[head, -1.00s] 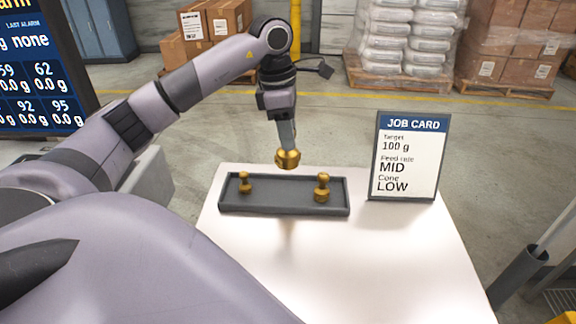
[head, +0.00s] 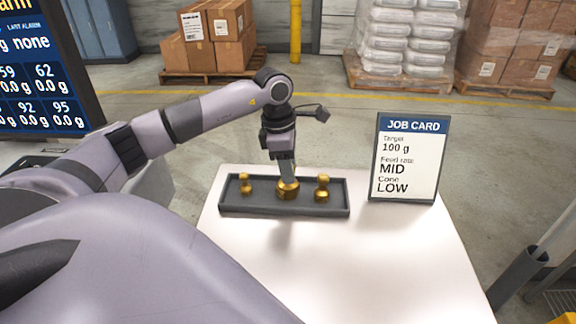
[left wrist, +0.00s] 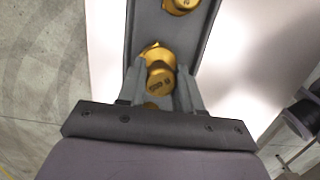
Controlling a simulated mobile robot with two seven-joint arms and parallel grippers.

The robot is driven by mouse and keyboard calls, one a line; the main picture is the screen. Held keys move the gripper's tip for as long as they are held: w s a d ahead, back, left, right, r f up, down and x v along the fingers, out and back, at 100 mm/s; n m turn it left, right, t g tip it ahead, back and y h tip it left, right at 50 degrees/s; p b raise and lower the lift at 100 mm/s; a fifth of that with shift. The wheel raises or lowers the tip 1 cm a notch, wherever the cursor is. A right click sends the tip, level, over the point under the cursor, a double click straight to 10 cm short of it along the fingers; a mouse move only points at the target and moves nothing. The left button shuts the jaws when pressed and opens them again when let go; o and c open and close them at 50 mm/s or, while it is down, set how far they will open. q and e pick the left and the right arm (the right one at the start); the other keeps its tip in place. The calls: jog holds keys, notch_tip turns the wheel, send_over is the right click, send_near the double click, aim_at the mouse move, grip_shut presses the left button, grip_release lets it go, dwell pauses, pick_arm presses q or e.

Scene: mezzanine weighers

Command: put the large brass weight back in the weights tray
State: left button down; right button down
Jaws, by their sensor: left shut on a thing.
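The large brass weight (head: 288,190) is at the middle of the dark grey weights tray (head: 285,211), between two smaller brass weights. My left gripper (head: 287,174) points down and is shut on it from above. I cannot tell whether the weight's base touches the tray floor. In the left wrist view the large weight (left wrist: 160,77) sits between the two fingers, over the tray (left wrist: 143,25), with markings on its face. My right gripper is not in view.
A small brass weight (head: 244,185) stands at the tray's left end and a medium one (head: 322,189) right of the gripper. A job card stand (head: 408,157) stands right of the tray. The white table (head: 350,260) is clear in front.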

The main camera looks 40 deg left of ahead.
aim_at(280, 183)
pick_arm(q)
jog(key=c, duration=0.8)
grip_release()
jog(key=shift+f, duration=0.1)
jog(key=shift+o, duration=0.2)
notch_tip(280, 183, up, 12)
jog(key=s+a, duration=0.1)
jog(key=shift+a, duration=0.15)
jog(key=shift+s, duration=0.1)
